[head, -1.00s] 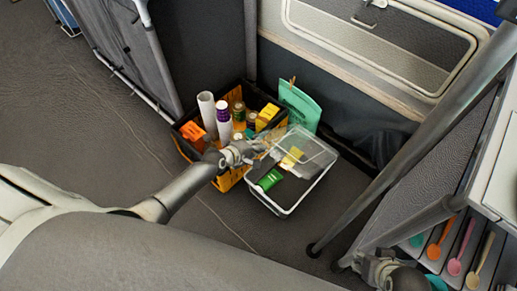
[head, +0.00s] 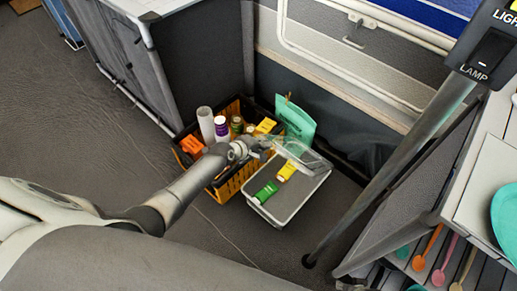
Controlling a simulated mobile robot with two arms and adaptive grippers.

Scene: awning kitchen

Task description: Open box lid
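The box (head: 289,213) is a grey-white bin on the floor, with a green packet (head: 266,192) and a yellow packet (head: 287,170) inside. Its clear lid (head: 312,160) is raised and tilted over the box's back part, leaving the front part uncovered. My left gripper (head: 266,147) is at the lid's left end, seeming to touch it. Its fingers are small and overlap the clear lid, so I cannot tell whether they are shut on it. My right gripper is not clearly visible; only a sliver of that arm may show at the bottom edge.
An orange and black crate (head: 232,187) with bottles and packages stands against the box's left side. A teal bag (head: 297,121) stands behind it. A grey pole (head: 385,160) and a shelf with coloured spoons (head: 430,245) are at the right. Floor is clear in front.

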